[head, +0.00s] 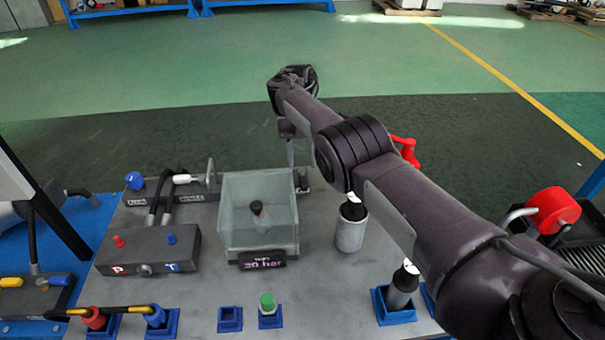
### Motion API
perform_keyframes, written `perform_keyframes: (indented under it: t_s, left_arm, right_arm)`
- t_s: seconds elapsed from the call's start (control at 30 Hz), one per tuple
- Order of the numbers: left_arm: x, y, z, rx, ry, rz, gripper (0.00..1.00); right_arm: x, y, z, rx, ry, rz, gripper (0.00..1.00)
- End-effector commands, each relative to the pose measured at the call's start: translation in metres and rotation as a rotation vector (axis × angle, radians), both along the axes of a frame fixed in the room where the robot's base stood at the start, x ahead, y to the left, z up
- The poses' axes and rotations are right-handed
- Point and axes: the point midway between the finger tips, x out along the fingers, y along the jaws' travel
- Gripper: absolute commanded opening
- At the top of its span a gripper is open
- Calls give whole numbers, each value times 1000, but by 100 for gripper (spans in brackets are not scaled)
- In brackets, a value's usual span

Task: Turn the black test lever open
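I cannot make out the black test lever with certainty. A dark block (303,184) stands behind the right rear corner of the clear tank, and my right arm and gripper partly cover that area. My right arm reaches in from the lower right across the bench. My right gripper (290,154) points down just behind the tank's right rear corner, close to the dark block. Its fingers show edge-on and small, so I cannot tell whether they are open or touching anything. My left gripper is not in view.
The clear tank (235,238) holds a small dark-capped part and has a "30 bar" display (262,261) in front. A P/T block (148,250) with hoses stands left. Grey bottles (351,230) stand under my arm. A red reel (553,210) is at right.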

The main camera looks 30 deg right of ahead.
Motion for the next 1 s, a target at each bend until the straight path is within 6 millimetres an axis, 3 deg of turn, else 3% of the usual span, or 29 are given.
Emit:
perform_keyframes:
  t_s: [0.03, 0.3, 0.8, 0.9, 1.0]
  left_arm:
    - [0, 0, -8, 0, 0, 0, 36]
    - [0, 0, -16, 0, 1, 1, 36]
    - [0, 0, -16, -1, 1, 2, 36]
    - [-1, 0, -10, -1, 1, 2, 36]
    - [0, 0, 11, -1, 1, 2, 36]
  right_arm:
    - [3, -2, 5, -2, -4, 0, 40]
    - [12, -6, 30, 0, 0, -1, 40]
    - [12, -6, 32, 0, 0, -1, 40]
    - [12, -6, 38, 0, 0, -1, 40]
    - [12, -6, 60, -1, -1, -1, 40]
